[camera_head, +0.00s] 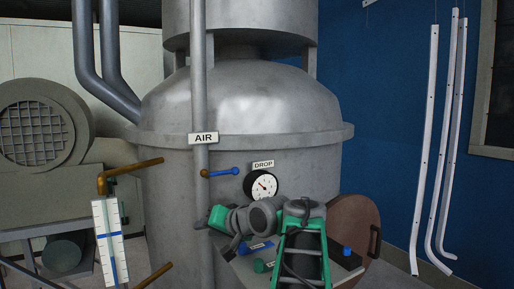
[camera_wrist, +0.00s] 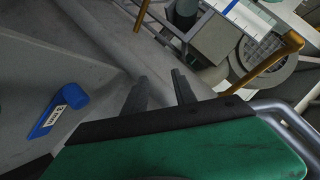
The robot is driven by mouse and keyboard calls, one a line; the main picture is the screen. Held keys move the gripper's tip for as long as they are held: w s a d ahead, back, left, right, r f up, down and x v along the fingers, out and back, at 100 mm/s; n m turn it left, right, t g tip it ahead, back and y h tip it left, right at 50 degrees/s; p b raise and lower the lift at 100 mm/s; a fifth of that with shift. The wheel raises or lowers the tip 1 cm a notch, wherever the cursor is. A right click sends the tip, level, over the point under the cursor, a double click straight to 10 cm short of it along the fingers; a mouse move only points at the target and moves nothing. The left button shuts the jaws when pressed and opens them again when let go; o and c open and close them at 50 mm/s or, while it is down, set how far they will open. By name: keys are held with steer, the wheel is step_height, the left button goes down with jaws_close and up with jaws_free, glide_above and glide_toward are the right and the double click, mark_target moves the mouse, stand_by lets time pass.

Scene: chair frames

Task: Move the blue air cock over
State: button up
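The blue air cock lever (camera_head: 222,171) sticks out level to the right from its brass pivot on the grey pipe, beneath the AIR sign (camera_head: 203,138). It does not show in the wrist view. My gripper (camera_wrist: 159,75) has its two dark fingers apart with nothing between them. In the head view my green and grey arm reaches up from the bottom. Its end with the gripper (camera_head: 203,223) is a little below the lever and slightly left of it, apart from it.
A DROP gauge (camera_head: 263,185) sits right of the lever on the large metal tank (camera_head: 240,105). Below is a shelf with a blue labelled handle (camera_head: 257,247), also in the wrist view (camera_wrist: 60,108). Brass pipes (camera_head: 130,175) and a white scale (camera_head: 109,240) stand at left.

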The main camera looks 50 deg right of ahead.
mark_target(238, 172)
steer(key=s+d+r+m+t+p, duration=0.1)
steer(key=s+d+r+p, duration=0.1)
steer(key=s+d+r, duration=0.2)
steer(key=s+d+r+t+h+p, duration=0.1)
steer(key=s+d+r, duration=0.3)
steer(key=r, duration=0.7)
steer(key=shift+d+m+t+p, duration=0.4)
steer(key=shift+d+p, duration=0.05)
steer(key=shift+d, duration=0.8)
steer(key=b+x, duration=0.1)
steer(key=x, duration=0.6)
steer(key=shift+w, duration=0.3)
steer(key=shift+w+f, duration=0.1)
steer(key=shift+f, duration=0.1)
steer(key=c, duration=0.6)
steer(key=shift+r+p, duration=1.05)
steer(key=shift+r, duration=0.2)
steer(key=shift+c, duration=0.4)
steer(key=shift+a+r, duration=0.1)
steer(key=shift+a, duration=0.05)
jaws_close()
steer(key=shift+r, duration=0.1)
steer(key=shift+w+a+r+p, duration=0.1)
steer(key=shift+a+r+p, duration=0.2)
steer(key=shift+r+p, duration=0.25)
steer(key=shift+w+a+r+p, duration=0.15)
steer(key=shift+a+r+p, duration=0.15)
steer(key=shift+r, duration=0.3)
